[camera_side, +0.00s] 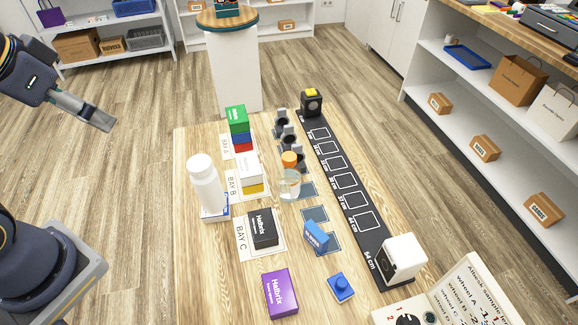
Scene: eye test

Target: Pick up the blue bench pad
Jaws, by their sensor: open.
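No blue thing has a readable label naming it a bench pad. A small blue block with white print (316,236) stands at the right of Bay C, by flat blue-grey squares (314,214) on the table. A blue piece with a round knob on top (341,287) sits near the front. Another blue block (241,138) is sandwiched between a green block (237,119) and a red block (243,147) in Bay A. My gripper (104,121) is open and empty at the upper left, off the table's left side, well away from all of them.
A white bottle (205,184) stands on a blue-and-white box. A black marked strip (343,180) runs along the right.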

